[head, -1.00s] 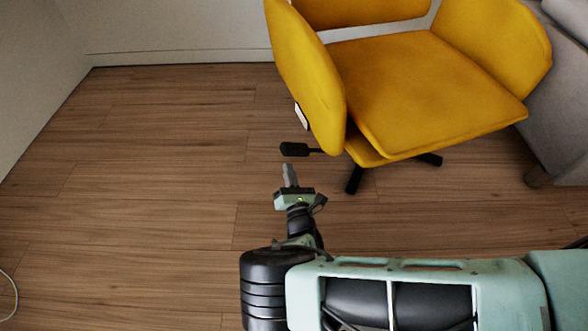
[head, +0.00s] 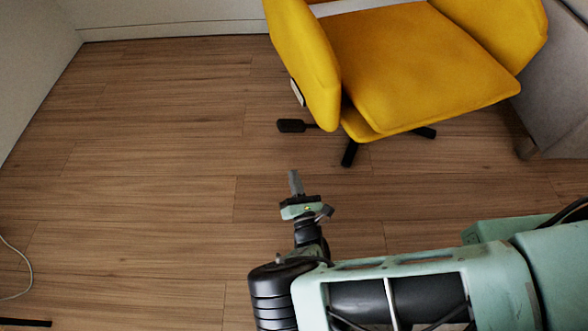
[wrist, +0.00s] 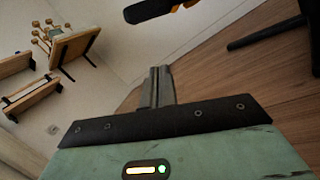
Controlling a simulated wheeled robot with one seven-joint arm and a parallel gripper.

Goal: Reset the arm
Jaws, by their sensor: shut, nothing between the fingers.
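My gripper (head: 295,182) is shut and empty. In the head view it points away from me over the wooden floor, just short of the yellow chair. In the wrist view its closed fingers (wrist: 158,88) stand up in the middle, with nothing between them. My arm reaches in from the lower right of the head view and bends at a dark joint near the bottom middle.
A grey sofa (head: 560,85) is at the right edge. A cable (head: 20,270) lies at the left.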

